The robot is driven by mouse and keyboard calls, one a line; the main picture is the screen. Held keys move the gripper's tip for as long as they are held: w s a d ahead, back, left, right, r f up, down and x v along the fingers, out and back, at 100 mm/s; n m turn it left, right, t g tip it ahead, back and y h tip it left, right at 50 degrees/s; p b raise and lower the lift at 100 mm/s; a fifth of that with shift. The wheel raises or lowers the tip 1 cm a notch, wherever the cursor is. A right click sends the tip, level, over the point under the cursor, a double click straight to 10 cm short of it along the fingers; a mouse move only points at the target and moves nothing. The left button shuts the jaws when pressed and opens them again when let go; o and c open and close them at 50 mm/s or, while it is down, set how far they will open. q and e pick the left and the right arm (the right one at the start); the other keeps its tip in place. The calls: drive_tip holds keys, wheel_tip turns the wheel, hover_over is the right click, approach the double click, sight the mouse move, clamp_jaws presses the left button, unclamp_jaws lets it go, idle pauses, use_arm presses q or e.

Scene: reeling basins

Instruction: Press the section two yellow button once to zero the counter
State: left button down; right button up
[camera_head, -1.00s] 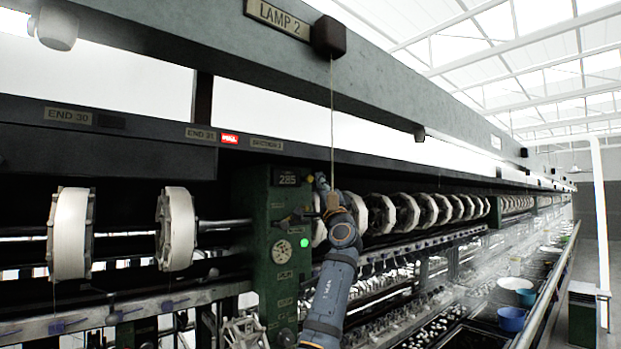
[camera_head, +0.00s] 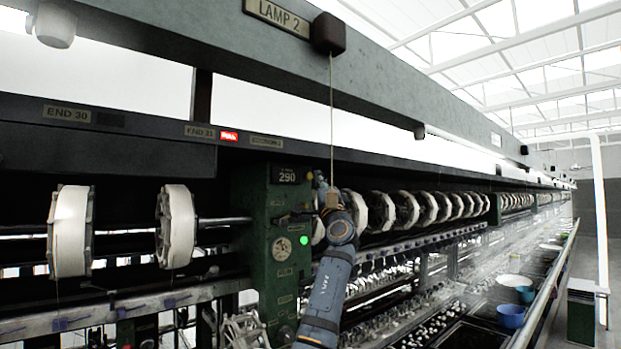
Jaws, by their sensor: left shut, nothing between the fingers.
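The green machine post (camera_head: 278,290) stands in the middle, with the counter (camera_head: 287,177) near its top reading 290. My left gripper (camera_head: 320,182) is shut and empty, just right of the counter, near the post's upper right edge. Whether it touches the post I cannot tell. My left arm rises to it from the bottom of the picture. My right gripper is not in view.
A cord (camera_head: 332,120) hangs from the box beside the LAMP 2 sign (camera_head: 277,15), down by my gripper. A green light (camera_head: 304,240) and a round dial (camera_head: 281,249) are on the post. White reels (camera_head: 69,232) flank it.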

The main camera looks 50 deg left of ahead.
use_arm(q)
drive_tip(key=shift+a, duration=0.1)
idle(0.5)
drive_tip(key=shift+a, duration=0.4)
drive_tip(key=shift+w+a, duration=0.1)
drive_tip(key=shift+a, duration=0.35)
idle(0.7)
drive_tip(key=shift+d, duration=0.1)
drive_tip(key=shift+d+b, duration=0.45)
drive_tip(key=shift+d, duration=0.3)
drive_tip(key=shift+d, duration=0.1)
